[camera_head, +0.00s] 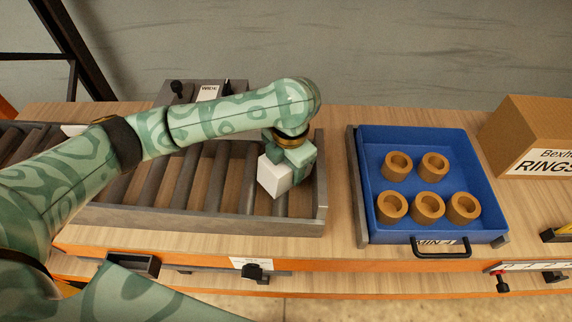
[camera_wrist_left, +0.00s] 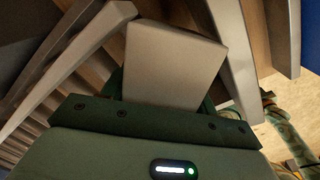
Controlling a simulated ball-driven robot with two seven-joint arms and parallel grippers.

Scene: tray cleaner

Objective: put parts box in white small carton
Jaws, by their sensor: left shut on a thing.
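A small plain white box (camera_head: 274,176) is at the right end of the roller conveyor (camera_head: 190,214) in the head view. My left gripper (camera_head: 295,155) reaches it from above and is shut on it. The wrist view shows the pale box (camera_wrist_left: 173,65) between my left gripper's (camera_wrist_left: 160,98) fingers, with the rollers beyond. I cannot tell whether the box touches the rollers. No separate open carton is clearly visible. My left arm hides part of the conveyor. My right gripper is not in view.
A blue tray (camera_head: 366,190) with several brown rings (camera_head: 428,207) stands right of the conveyor. A cardboard box (camera_head: 535,130) labelled RINGS is at the far right. A narrow wooden strip (camera_head: 340,200) lies bare between conveyor and tray.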

